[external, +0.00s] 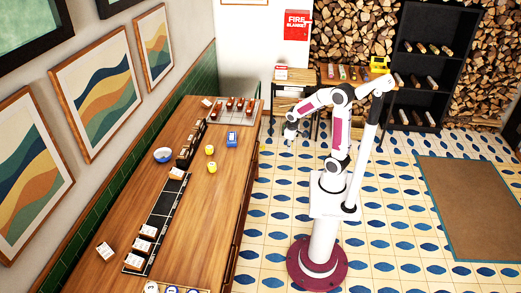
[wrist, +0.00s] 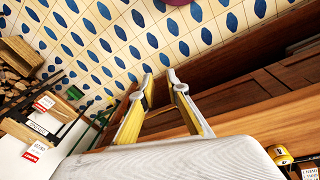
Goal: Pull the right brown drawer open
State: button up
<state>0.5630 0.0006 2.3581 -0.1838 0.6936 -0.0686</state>
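Brown drawer fronts (wrist: 222,97) run along the side of the long wooden counter in the wrist view, right of my fingers, and look closed. I cannot tell which one is the right drawer. In the external view the counter's front side (external: 237,235) is seen at a steep angle, so its drawers are hardly visible. My gripper (wrist: 160,77) is open and empty, its two fingers apart beside the counter edge. In the external view my gripper (external: 290,132) hangs in the air just right of the counter, near its far half. No contact with a drawer shows.
A small shelf table (external: 290,92) stands behind my arm. The tiled floor (external: 275,215) beside the counter is clear.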

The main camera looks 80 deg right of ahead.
jog(key=w+d+f+n+t, duration=0.1)
jog(key=d+f+n+t, duration=0.15)
jog(key=d+f, duration=0.65)
jog(key=w+d+f+n+t+h, duration=0.1)
jog(key=d+f+n, duration=0.3)
jog(key=d+f, duration=0.55)
jog(key=w+d+f+n+t, duration=0.1)
jog(key=w+d+f+n, duration=0.15)
jog(key=d+f, duration=0.6)
jog(key=w+a+f+n+t+y, duration=0.1)
jog(key=w+a+f+n+t, duration=0.25)
jog(key=w+n+t, duration=0.2)
jog(key=w+a+r+n+t+y, duration=0.1)
jog(key=w+r+n+t, duration=0.4)
jog(key=r, duration=0.5)
jog(key=w+a+n, duration=0.1)
jog(key=n, duration=0.1)
jog(key=shift+a+n+t+y, duration=0.2)
jog(key=shift+n+t+y, duration=0.1)
jog(key=shift+n+y, duration=0.1)
jog(key=shift+w, duration=0.1)
jog(key=shift+w+f, duration=0.25)
jog(key=shift+w, duration=1)
jog(key=shift+w+f, duration=0.2)
jog(key=shift+w, duration=1)
jog(key=shift+w+f, duration=0.25)
jog(key=shift+w, duration=1)
